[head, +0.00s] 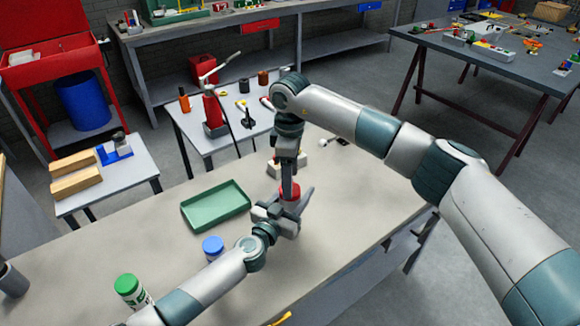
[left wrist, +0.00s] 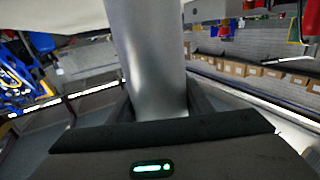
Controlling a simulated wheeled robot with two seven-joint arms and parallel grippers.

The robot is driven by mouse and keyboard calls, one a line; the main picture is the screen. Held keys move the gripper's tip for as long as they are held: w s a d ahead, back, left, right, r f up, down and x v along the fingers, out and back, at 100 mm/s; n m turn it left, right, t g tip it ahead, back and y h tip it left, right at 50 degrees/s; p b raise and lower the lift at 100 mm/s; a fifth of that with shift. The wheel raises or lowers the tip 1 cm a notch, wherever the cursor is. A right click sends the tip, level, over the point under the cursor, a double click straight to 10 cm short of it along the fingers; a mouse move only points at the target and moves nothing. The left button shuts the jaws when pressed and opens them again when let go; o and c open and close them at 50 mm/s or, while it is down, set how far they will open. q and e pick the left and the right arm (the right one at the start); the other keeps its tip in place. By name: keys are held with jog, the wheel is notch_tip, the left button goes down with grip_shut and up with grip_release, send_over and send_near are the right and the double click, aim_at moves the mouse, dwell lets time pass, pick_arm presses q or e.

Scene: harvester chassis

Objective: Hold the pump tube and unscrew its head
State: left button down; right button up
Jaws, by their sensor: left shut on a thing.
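The pump tube is a smooth grey metal cylinder (left wrist: 145,55), standing between my left fingers in the left wrist view. My left gripper (head: 291,207) is shut on it above the bench. In the head view the tube is mostly hidden by the grippers. Its red head (head: 290,192) shows on top, just above the left fingers. My right gripper (head: 289,186) points down at the red head from above, its fingertips at or touching it. Its fingers overlap in this view, so I cannot tell whether they are closed on the head.
The bench (head: 330,230) has a green tray (head: 216,206) left of the grippers. A blue-capped container (head: 213,248) and a green-capped jar (head: 130,290) stand near the left arm. A small table (head: 210,140) behind holds a red pump-like item (head: 213,110). The bench surface right of the grippers is clear.

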jog(key=shift+f, duration=1.4)
